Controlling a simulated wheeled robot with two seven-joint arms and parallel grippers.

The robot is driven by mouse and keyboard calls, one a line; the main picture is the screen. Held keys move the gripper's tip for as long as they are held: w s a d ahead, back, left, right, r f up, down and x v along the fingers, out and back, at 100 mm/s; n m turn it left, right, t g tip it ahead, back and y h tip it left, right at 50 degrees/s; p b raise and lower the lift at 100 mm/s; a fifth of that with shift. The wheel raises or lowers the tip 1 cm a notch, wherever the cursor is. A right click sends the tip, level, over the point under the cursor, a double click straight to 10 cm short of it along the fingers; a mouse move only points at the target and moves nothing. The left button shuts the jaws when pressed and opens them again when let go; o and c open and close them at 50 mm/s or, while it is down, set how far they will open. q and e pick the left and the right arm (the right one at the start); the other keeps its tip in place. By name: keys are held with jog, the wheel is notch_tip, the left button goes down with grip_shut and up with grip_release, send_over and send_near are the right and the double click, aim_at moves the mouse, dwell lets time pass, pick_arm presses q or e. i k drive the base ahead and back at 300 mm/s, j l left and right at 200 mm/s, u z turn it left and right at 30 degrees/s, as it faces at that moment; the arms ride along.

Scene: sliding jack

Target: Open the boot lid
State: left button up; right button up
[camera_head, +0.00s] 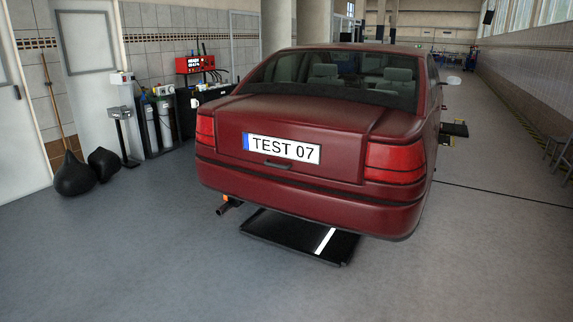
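A dark red car stands with its rear facing me, raised a little off the floor. Its boot lid (300,122) looks shut, flush with the body between the two red tail lights (395,163). A white plate (282,149) reading TEST 07 is on the lid's rear face. A dark handle (278,164) sits just below the plate. The rear bumper (300,203) runs beneath. Neither of my grippers is in view.
A black platform (290,240) with a white stripe lies under the car's rear. Black bags (75,175) and a stand (122,135) are by the left wall. The floor in front is clear.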

aim_at(321, 137)
jog(key=i, duration=1.65)
jog(key=i+l+u, duration=0.1)
jog(key=i, duration=1.5)
jog(key=i+l+u, duration=0.2)
jog(key=i, duration=0.45)
